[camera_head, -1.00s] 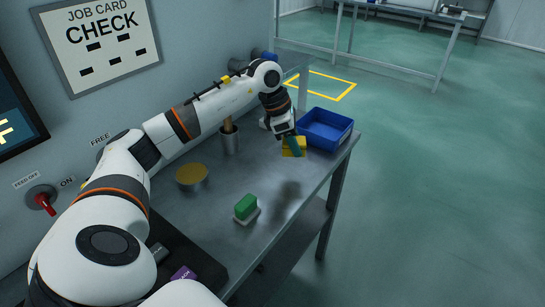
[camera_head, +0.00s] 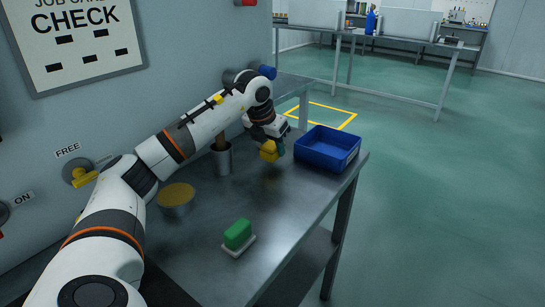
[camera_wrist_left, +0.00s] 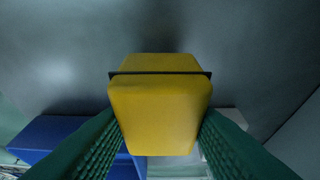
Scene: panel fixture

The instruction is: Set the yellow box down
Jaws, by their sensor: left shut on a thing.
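The yellow box (camera_head: 268,151) is held in my left gripper (camera_head: 274,145) over the far part of the grey metal table (camera_head: 215,223), left of the blue bin. A dark patch shows on the table below the box, with a small gap; the box seems a little above the surface. In the left wrist view the yellow box (camera_wrist_left: 160,115), with a dark band across it, sits between the green ribbed fingers of my left gripper (camera_wrist_left: 160,135). The box's underside is hidden. My right gripper is not in view.
The blue bin (camera_head: 325,163) stands at the table's far right corner. A metal cup with a brown handle (camera_head: 221,158) is left of the gripper. A yellow-topped round tin (camera_head: 175,200) and a green block on a white base (camera_head: 238,236) stand nearer. The mid-table is clear.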

